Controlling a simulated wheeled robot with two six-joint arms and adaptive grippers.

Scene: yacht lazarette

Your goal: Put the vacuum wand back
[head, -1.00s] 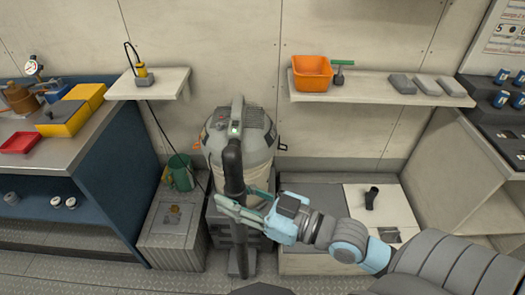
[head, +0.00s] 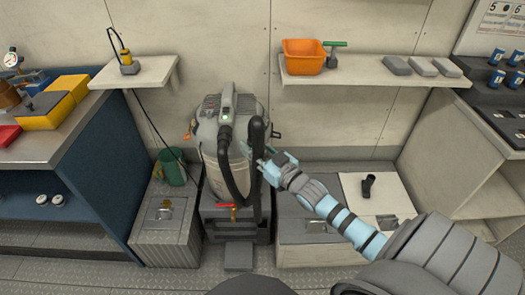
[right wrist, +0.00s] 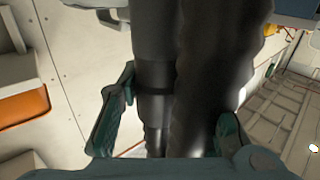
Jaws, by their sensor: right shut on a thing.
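The grey vacuum (head: 212,145) stands on a dark base against the wall. The black vacuum wand (head: 257,150) is roughly upright at the vacuum's right side. A black hose (head: 229,165) loops down the vacuum's front. My right gripper (head: 266,166) is shut on the wand, coming from the right. In the right wrist view its fingers stand on either side of the wand (right wrist: 153,60) and a thicker dark tube (right wrist: 205,60) beside it. I cannot tell whether the wand touches the vacuum; its lower end is hard to make out. My left gripper is not in view.
A low bench with a black nozzle (head: 368,186) is to the right. A shelf with an orange bin (head: 303,58) hangs above. The floor in front is clear.

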